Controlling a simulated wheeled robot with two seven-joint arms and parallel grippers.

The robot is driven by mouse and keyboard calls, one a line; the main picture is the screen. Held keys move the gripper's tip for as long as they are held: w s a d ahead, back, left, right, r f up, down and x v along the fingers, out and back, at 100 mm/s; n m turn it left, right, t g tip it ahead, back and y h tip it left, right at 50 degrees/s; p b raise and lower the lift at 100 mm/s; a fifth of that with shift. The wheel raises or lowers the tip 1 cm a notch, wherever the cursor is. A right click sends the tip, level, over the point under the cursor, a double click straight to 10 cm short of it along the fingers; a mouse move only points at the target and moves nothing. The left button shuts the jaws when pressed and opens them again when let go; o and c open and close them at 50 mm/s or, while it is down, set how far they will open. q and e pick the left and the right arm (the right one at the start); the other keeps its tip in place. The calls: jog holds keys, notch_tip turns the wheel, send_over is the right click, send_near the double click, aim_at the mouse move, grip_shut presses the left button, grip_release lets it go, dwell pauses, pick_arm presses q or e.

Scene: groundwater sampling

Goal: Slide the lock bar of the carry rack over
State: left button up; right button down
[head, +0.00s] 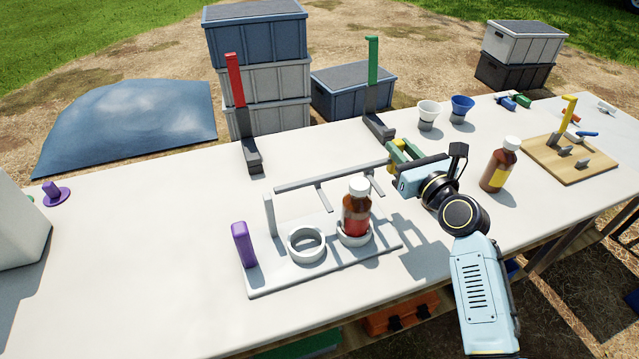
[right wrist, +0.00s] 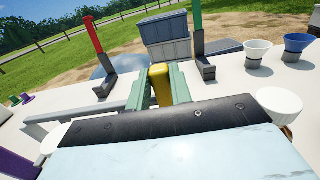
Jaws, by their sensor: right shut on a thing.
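The carry rack (head: 285,280) is a pale base on the table with two ring holders and a purple post at its left end. The left ring (head: 306,244) is empty; a brown bottle with a white cap (head: 357,205) stands in the right ring. The grey lock bar (head: 320,177) runs along the rack's back, and its left end is near a pale upright post (head: 270,215). My right gripper (head: 402,150) is at the bar's right end. In the right wrist view its green fingers (right wrist: 160,88) are shut on a yellow knob (right wrist: 160,80). My left gripper is not in view.
A red-topped stand (head: 236,85) and a green-topped stand (head: 373,65) are behind the rack. Another brown bottle (head: 496,168), a white cup (head: 428,113) and a blue cup (head: 462,107) stand to the right. The table's left part is mostly clear.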

jog(key=shift+w+d, duration=0.2)
jog(key=shift+d, duration=0.4)
jog(key=shift+w+d, duration=0.25)
jog(key=shift+d, duration=0.3)
jog(key=c, duration=1.2)
grip_release()
jog(key=shift+o, duration=0.2)
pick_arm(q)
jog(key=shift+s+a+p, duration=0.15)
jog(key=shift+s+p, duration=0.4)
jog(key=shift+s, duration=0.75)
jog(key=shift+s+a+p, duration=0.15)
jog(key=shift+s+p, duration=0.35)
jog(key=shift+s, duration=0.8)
pick_arm(e)
jog(key=v, duration=1.3)
jog(key=shift+s, duration=0.25)
